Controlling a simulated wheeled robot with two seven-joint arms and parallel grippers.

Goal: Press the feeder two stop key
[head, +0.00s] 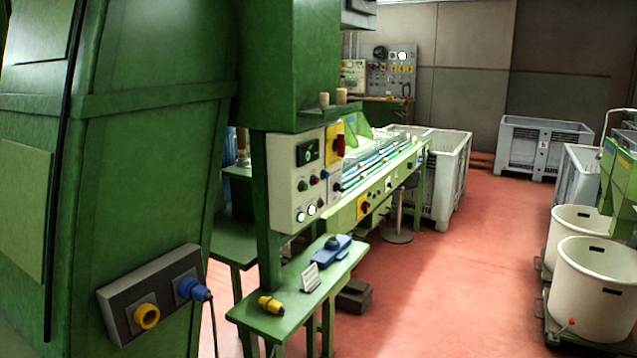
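A pale control panel (285,178) stands on a green post in the middle of the head view, angled to the right. A red rotary switch (339,146) sits on a yellow plate at the panel's right side. Labels are too small to read, so I cannot tell which key is the feeder two stop key. Neither gripper is in view.
A green bench (262,318) below the panel holds a blue device (332,250) and a yellow plug (270,305). A big green machine (150,150) blocks the left. White tubs (590,290) stand at the right. Red floor (450,290) between is clear.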

